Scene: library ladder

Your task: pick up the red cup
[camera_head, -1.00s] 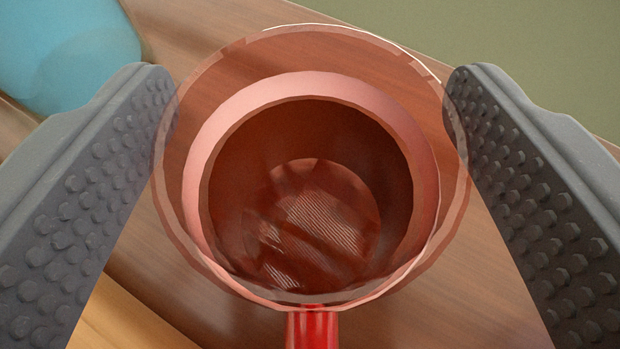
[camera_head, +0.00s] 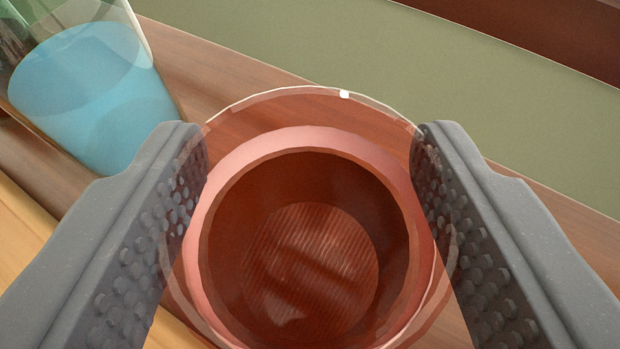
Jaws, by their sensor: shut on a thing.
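The red cup (camera_head: 310,262) sits between the two jaws of my gripper (camera_head: 312,170), seen from above into its open mouth. It has a clear reddish outer wall and rim around a pinkish inner ring and a dark red inside. My gripper is shut on the cup, with a studded grey pad against each side.
A clear container with blue contents (camera_head: 85,95) stands close by at the upper left, beside the left jaw. A brown wooden surface (camera_head: 215,75) runs diagonally below the cup. Beyond it is a plain green area (camera_head: 480,95).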

